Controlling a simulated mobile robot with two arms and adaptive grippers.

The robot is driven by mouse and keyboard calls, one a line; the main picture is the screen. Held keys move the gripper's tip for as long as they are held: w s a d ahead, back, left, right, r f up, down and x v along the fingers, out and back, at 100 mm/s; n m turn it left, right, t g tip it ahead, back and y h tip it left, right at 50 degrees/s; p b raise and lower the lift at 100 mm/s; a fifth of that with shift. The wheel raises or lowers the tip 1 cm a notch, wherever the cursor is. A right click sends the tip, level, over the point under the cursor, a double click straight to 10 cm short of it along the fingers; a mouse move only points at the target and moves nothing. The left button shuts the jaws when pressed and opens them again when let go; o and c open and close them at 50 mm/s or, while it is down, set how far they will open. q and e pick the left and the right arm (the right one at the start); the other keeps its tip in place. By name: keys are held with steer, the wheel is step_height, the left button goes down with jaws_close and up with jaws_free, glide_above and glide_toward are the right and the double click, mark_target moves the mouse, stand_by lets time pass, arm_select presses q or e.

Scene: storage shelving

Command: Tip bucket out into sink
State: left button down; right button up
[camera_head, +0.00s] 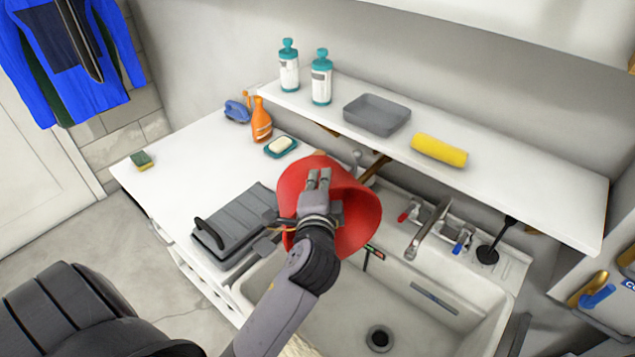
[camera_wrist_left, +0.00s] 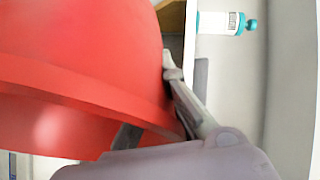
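The red bucket (camera_head: 356,212) is held up over the back left part of the white sink (camera_head: 329,324). It looks tilted; I cannot see clearly into it or tell what it holds. My left gripper (camera_head: 318,178) lies against the bucket in the head view, its fingers close together. In the left wrist view the bucket (camera_wrist_left: 75,60) fills the left side, with its wall edge between the fingers of my gripper (camera_wrist_left: 155,118). The gripper appears shut on it. The sink's drain (camera_head: 379,338) is visible. My right gripper is out of view.
A grey toolbox (camera_head: 235,225) lies on the counter to the left. The shelf (camera_head: 480,190) above holds bottles, a grey tray (camera_head: 376,114) and a yellow roll (camera_head: 439,149).

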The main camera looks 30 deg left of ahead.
arm_select(q)
steer(key=shift+s+d+f+m+t+y+b, duration=0.2)
steer(key=shift+s+d+t+b, duration=0.4)
steer(key=shift+b, duration=0.9)
steer(key=shift+s+d+f+m+t+y+b, duration=0.1)
steer(key=shift+s+d+m+t+y+b, duration=0.2)
steer(key=shift+s+d+b, duration=0.8)
steer(key=shift+s+d+f+m+t+y+b, duration=0.1)
steer(key=shift+d+t+y+b, duration=0.3)
steer(key=shift+b, duration=1.5)
steer(key=shift+d, duration=0.1)
